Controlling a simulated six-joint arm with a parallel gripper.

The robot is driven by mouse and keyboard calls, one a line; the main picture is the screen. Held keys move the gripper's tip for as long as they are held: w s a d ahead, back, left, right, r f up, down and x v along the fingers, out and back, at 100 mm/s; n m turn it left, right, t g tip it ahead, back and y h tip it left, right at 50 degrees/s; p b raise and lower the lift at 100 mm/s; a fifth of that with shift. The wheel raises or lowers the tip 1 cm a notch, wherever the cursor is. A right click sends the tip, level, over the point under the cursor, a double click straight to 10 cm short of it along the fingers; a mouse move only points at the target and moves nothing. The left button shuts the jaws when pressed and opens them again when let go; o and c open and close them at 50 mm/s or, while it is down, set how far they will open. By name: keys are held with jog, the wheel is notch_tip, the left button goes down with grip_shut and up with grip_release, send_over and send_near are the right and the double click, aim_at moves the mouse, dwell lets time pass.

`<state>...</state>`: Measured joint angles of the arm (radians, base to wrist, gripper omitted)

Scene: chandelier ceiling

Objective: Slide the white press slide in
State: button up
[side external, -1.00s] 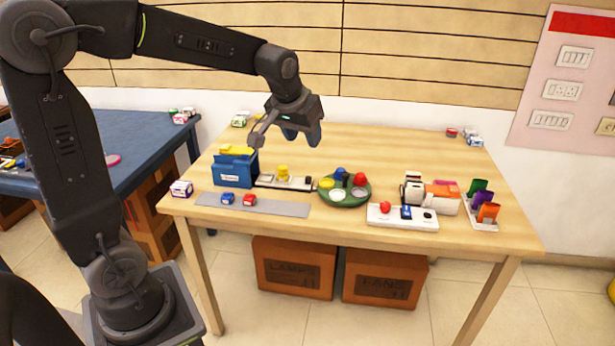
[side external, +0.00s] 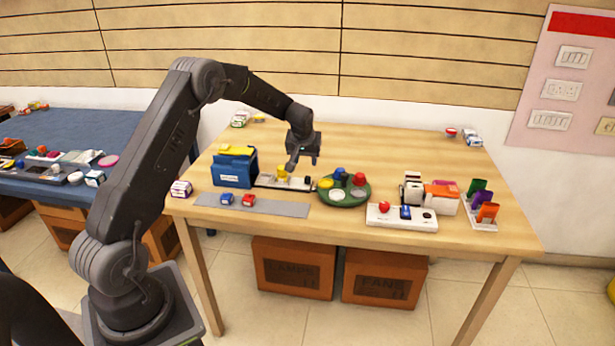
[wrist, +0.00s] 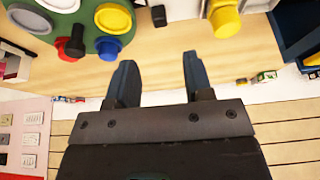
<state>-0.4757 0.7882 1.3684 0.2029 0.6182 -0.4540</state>
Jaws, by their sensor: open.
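A low press station (side external: 262,183) with pale parts and a yellow knob (side external: 283,173) stands between the blue box and the green round tray. Its white piece (side external: 297,183), which looks like the press slide, lies at the right, partly below my gripper. How far in the slide sits cannot be told. In the wrist view the white piece (wrist: 184,9) is cut by the top edge, between a small black knob (wrist: 159,15) and the yellow knob (wrist: 225,19). My gripper (side external: 303,161) hangs above the station, open and empty. Its fingers (wrist: 159,72) are apart with nothing between them.
A blue box (side external: 234,170) stands to the left, close to the press. A green round tray (side external: 345,202) with coloured knobs is close on the right. A grey strip (side external: 280,208) with blue and red blocks lies in front. The table behind is mostly clear.

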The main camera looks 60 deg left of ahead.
aim_at(308, 177)
jog(key=x, duration=0.9)
jog(key=shift+w+a+f, duration=0.1)
jog(key=shift+f, duration=0.15)
grip_shut()
